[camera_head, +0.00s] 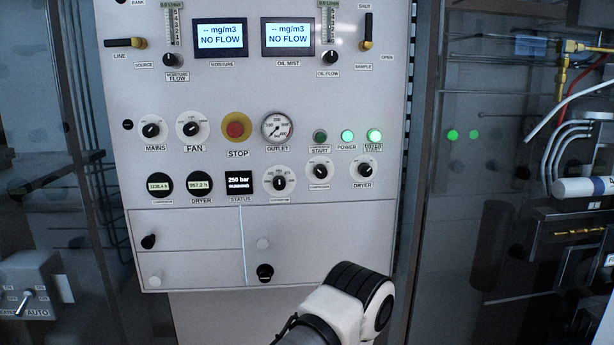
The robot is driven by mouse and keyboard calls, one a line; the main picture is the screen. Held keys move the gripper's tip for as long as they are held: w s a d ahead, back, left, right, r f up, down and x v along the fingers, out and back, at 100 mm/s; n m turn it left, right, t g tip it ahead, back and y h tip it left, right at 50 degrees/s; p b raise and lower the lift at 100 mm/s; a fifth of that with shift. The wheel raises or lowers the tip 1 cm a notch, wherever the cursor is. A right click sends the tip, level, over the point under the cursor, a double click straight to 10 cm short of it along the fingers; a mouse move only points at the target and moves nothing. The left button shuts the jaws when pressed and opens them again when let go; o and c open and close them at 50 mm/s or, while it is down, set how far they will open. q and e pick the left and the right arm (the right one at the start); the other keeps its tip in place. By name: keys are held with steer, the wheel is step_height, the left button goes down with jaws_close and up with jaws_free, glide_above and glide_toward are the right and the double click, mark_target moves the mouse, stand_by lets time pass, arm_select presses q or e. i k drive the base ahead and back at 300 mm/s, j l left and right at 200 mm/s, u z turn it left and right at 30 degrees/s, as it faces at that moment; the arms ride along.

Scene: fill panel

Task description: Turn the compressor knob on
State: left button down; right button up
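The white control panel (225,85) faces me. A small black knob (319,168) on a round white dial sits in its lower knob row, left of the dryer knob (364,169). The label under it is too blurred to read surely, but it looks like the compressor knob. Its pointer appears tilted off vertical; I cannot tell its setting. Nothing touches it. A white and black link of my own arm shows at the bottom, below the panel's right half. Neither of my grippers is in view.
A red stop button (235,126) on yellow, an outlet gauge (277,128) and lit green lamps (374,136) sit above. Pipes and fittings (570,130) stand at the right. The space before the knobs is clear.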

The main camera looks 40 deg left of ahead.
mark_target(320, 171)
steer(key=k+j+u, duration=0.15)
steer(key=u, duration=0.2)
steer(key=k+j+u, duration=0.2)
steer(key=u, duration=0.15)
steer(key=i+l+u, duration=0.2)
steer(key=u, duration=0.2)
steer(key=i, duration=0.1)
